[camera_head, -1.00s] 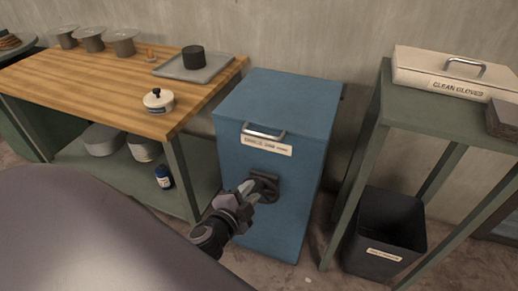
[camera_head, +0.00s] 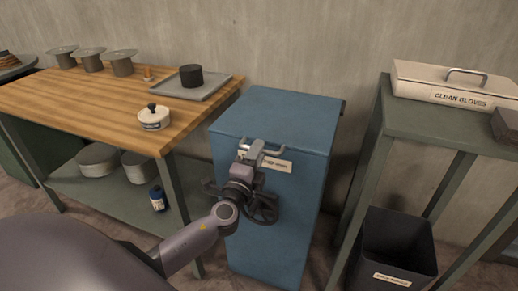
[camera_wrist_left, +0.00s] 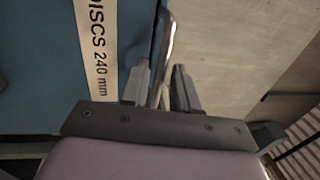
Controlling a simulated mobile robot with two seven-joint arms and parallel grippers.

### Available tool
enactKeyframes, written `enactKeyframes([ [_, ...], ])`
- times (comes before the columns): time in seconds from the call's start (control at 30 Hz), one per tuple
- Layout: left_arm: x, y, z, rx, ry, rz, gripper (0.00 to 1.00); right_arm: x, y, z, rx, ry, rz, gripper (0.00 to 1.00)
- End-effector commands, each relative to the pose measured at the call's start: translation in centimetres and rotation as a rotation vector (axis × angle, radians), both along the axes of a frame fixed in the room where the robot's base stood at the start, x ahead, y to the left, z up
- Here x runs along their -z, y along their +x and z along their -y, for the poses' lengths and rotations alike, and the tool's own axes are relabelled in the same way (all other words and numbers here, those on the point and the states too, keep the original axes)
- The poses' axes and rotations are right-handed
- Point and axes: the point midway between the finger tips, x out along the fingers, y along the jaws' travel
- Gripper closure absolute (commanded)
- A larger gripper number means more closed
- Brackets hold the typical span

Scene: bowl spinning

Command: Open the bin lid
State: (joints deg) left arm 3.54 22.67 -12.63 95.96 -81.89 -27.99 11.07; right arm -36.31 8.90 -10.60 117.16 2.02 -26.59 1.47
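The blue bin (camera_head: 268,240) stands on the floor in the middle of the head view. Its flat lid (camera_head: 285,112) is down. A metal bar handle (camera_head: 270,150) sits at the lid's front edge, beside a pale label (camera_head: 279,165). My left gripper (camera_head: 252,152) is at the left part of this handle. In the left wrist view the handle (camera_wrist_left: 165,50) runs between the two fingers of my left gripper (camera_wrist_left: 160,88). Narrow gaps seem to show on both sides of the bar, so the fingers look open around it. My right gripper is not in view.
A wooden-topped table (camera_head: 90,108) stands left of the bin, with a tray (camera_head: 192,90) and a lidded white pot (camera_head: 154,118). A green stand (camera_head: 425,128) on the right holds a glove box (camera_head: 455,88). A dark open bin (camera_head: 392,245) is below it.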

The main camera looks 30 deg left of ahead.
Motion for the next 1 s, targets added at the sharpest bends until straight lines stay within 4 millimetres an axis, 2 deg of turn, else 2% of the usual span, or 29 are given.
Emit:
enactKeyframes([
  [0.2,-0.3,1.3,-0.3,0.000,-0.001,0.000,0.71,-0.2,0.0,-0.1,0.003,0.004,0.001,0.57],
  [0.47,-0.2,1.4,-0.3,0.000,-0.001,-0.002,0.71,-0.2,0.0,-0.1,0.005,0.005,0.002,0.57],
  [0.5,-0.2,1.4,-0.3,0.000,-0.001,-0.002,0.74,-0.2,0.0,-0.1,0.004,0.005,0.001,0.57],
  [0.57,-0.2,1.4,-0.3,0.000,-0.001,-0.002,0.94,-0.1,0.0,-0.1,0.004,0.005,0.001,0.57],
  [0.6,-0.2,1.4,-0.3,0.000,-0.001,-0.002,1.00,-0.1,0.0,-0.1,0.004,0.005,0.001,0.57],
  [0.83,-0.3,1.5,-0.3,0.000,-0.002,-0.004,1.00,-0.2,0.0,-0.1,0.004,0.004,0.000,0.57],
  [1.0,-1.3,1.9,-0.3,0.000,-0.006,-0.017,1.00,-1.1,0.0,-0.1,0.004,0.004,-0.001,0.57],
])
